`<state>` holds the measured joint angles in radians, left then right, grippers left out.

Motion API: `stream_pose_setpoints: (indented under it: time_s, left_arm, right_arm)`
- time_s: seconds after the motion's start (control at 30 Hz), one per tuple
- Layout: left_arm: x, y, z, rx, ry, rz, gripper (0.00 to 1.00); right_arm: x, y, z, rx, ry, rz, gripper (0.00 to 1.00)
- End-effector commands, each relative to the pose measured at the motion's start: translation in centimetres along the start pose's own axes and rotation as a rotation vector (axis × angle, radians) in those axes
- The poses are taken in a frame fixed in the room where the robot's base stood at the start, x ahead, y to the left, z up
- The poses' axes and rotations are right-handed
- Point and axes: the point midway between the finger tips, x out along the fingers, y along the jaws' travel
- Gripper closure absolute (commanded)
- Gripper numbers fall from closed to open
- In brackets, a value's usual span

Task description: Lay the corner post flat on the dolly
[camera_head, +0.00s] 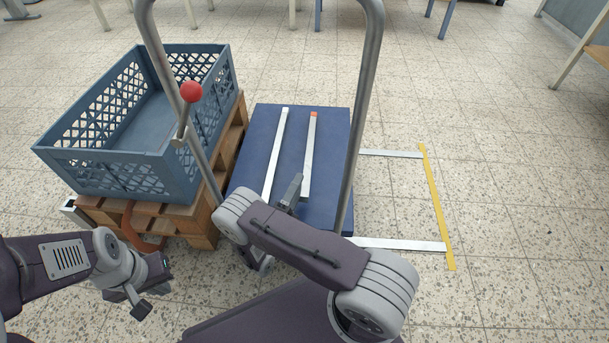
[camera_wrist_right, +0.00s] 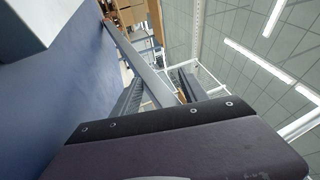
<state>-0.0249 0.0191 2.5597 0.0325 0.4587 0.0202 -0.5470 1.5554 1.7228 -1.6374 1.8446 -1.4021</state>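Two long pale posts lie on the blue deck of the dolly (camera_head: 335,140) in the head view. The left one is a plain white post (camera_head: 274,155). The right one is a pale post with an orange far end (camera_head: 309,155). I cannot tell which one is the corner post. The right wrist view shows the blue deck (camera_wrist_right: 50,100) and part of a pale block close by. My left gripper (camera_head: 138,296) hangs empty at lower left.
The dolly's tubular handle (camera_head: 368,80) arches over the deck. A red knob (camera_head: 190,91) sits by its left side. A blue crate (camera_head: 110,175) stands on a wooden pallet (camera_head: 205,215) to the left. Yellow and white floor markings (camera_head: 436,205) lie right; the floor there is clear.

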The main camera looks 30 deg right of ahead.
Motion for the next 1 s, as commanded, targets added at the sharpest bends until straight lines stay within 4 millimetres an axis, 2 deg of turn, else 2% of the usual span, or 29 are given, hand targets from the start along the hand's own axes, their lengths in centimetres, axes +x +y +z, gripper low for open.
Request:
stream_pose_setpoints:
  time_s: [0.03,0.2,0.4,1.0]
  left_arm:
    - [-0.5,0.0,0.0,0.0,0.0,0.0,1.0]
    - [-1.5,0.0,-0.1,0.0,0.0,0.0,1.0]
    - [-2.1,0.0,-0.2,0.0,-0.001,0.0,1.0]
    - [-2.5,0.1,-0.2,0.0,0.0,0.0,1.0]
  right_arm:
    - [-1.8,4.2,-0.6,-0.023,-0.006,0.16,0.51]
    - [-4.1,2.4,-0.5,-0.025,-0.01,0.104,0.51]
    - [-5.6,1.2,-0.4,-0.026,-0.009,0.063,0.51]
    - [-5.6,0.5,-0.5,-0.023,0.0,0.049,0.51]
